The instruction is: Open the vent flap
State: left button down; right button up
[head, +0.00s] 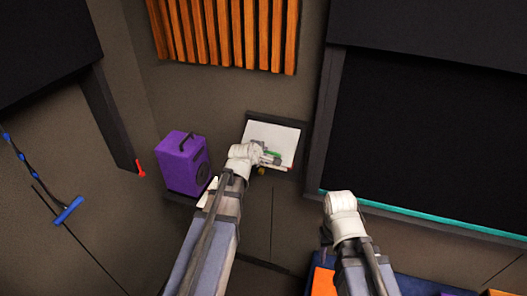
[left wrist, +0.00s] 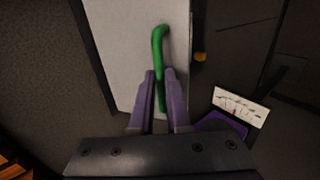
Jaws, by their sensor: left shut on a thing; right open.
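The vent flap (head: 285,135) is a pale panel in a dark frame on the back wall, in the middle of the head view. It also fills the upper middle of the left wrist view (left wrist: 122,45). A green bent handle (left wrist: 158,45) is on its face. My left gripper (head: 270,158) is at the flap, and its purple fingers (left wrist: 160,75) are shut on the handle's near end. In the head view my gripper covers part of the flap and handle. My right arm is at the lower right, its fingers hidden behind its own wrist.
A purple speaker box (head: 183,165) stands left of the flap. A white card with markings (left wrist: 240,106) lies nearby. Orange slats (head: 225,35) are above, and a large dark panel (head: 430,130) is to the right.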

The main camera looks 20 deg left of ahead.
pick_arm(q)
jog(key=shift+w+r, duration=0.4)
jog(key=shift+r, duration=0.05)
pick_arm(e)
jog(key=shift+r, duration=0.25)
pick_arm(q)
jog(key=c, duration=1.3)
grip_release()
jog(key=shift+w, duration=0.1)
jog(key=o, duration=0.4)
jog(key=shift+w+f, duration=0.2)
jog(key=shift+f, duration=0.05)
jog(key=shift+s+r, duration=0.1)
jog(key=shift+s, duration=0.25)
jog(key=p+v, duration=0.4)
jog(key=v, duration=0.3)
jog(key=shift+s+r+p, duration=0.2)
jog(key=shift+p, duration=0.15)
pick_arm(e)
jog(key=r, duration=0.4)
jog(key=shift+w+r, duration=0.2)
